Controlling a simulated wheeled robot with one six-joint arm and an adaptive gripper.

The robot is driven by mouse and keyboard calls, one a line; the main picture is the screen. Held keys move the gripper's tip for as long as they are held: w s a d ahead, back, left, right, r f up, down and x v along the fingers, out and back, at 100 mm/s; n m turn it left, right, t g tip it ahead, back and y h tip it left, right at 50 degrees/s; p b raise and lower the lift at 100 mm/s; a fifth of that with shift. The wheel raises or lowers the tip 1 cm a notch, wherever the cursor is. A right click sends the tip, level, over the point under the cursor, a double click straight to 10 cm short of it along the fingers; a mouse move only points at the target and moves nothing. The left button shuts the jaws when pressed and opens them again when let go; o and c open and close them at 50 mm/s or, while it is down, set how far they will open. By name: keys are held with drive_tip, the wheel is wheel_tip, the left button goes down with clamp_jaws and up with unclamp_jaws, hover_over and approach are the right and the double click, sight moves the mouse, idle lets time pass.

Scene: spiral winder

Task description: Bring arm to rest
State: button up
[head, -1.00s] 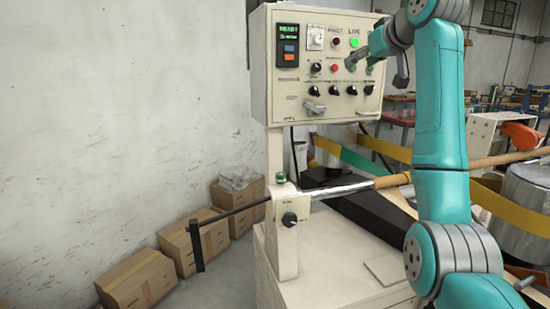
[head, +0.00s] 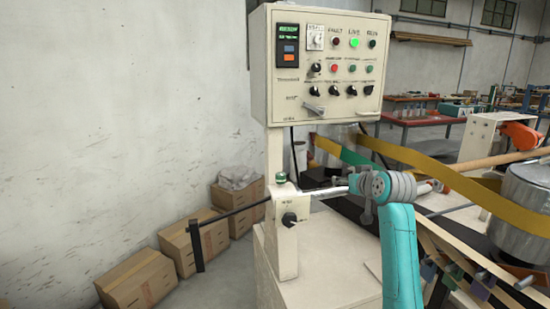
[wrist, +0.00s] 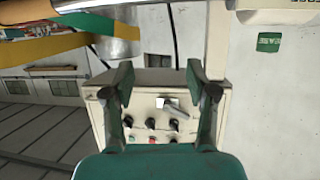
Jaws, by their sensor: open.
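My arm (head: 401,255) is folded low in the head view, its joints in front of the silver roller shaft, below and right of the control panel (head: 290,100). I cannot make out my gripper's fingers there. In the wrist view my gripper (wrist: 158,75) is open, two dark fingers wide apart with nothing between them. The panel (wrist: 165,102) shows beyond the fingers, upside down, with its knobs and buttons. In the head view it has a lit green lamp (head: 355,43) and a small display (head: 288,32). No contact between the fingers and the panel shows.
A cream post (head: 285,240) carries a knob and a black bar (head: 228,213) sticking out left. Cardboard boxes (head: 138,280) stand by the wall. Yellow bands (head: 440,170) and a metal drum (head: 531,203) are at right. The space directly before the panel is clear.

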drive_tip(key=s+a+f+m+h, duration=0.1)
drive_tip(key=s+f, duration=0.5)
drive_tip(key=f, duration=0.6)
drive_tip(key=s+f, duration=0.6)
drive_tip(key=f, duration=0.7)
drive_tip(key=s+f, duration=0.5)
drive_tip(key=s, duration=0.5)
drive_tip(key=s+a+f+m+h, duration=0.1)
drive_tip(key=s+f, duration=0.4)
drive_tip(key=s, duration=0.4)
drive_tip(key=s+f, duration=0.5)
drive_tip(key=s, duration=0.5)
drive_tip(key=s+r, duration=0.3)
drive_tip(key=s, duration=0.7)
drive_tip(key=s+r, duration=0.4)
drive_tip(key=s, duration=0.7)
drive_tip(key=s+a+r+t, duration=0.1)
drive_tip(key=s+r, duration=0.3)
drive_tip(key=s, duration=0.6)
drive_tip(key=shift+s, duration=0.4)
